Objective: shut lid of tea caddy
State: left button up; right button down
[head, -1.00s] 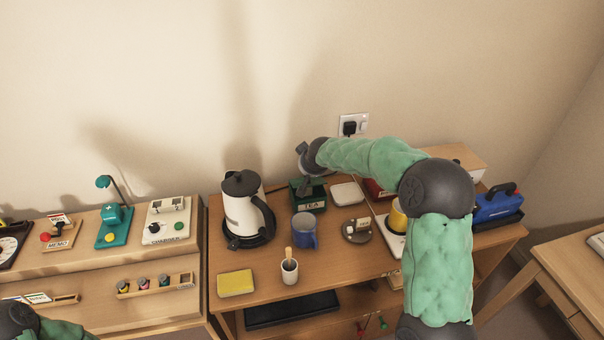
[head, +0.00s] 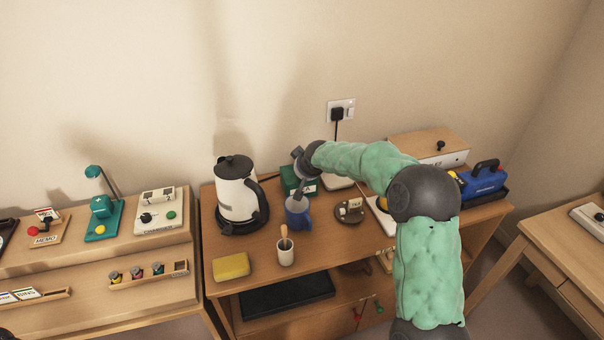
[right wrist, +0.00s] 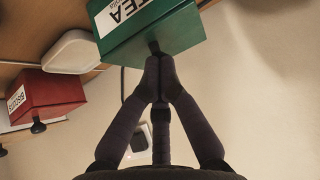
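The green tea caddy (head: 290,180) stands at the back of the wooden desk, partly hidden by my right gripper (head: 298,193). In the right wrist view, the caddy (right wrist: 180,32) shows its white TEA label and a small dark knob (right wrist: 154,47). No open gap shows at its lid there, but part of the caddy is out of the picture. My right gripper (right wrist: 157,70) has its fingertips together, with nothing visible between them. The tips are right by the knob; I cannot tell whether they touch it.
A white kettle (head: 238,192) stands left of the caddy and a blue mug (head: 298,213) in front. A red biscuit box (right wrist: 50,92) and white dish (right wrist: 78,52) are beside it. A yellow sponge (head: 231,267) and a cup (head: 285,254) are nearer.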

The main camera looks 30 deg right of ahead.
jog(key=shift+f, duration=0.1)
dwell(0.4)
jog(key=v, duration=1.2)
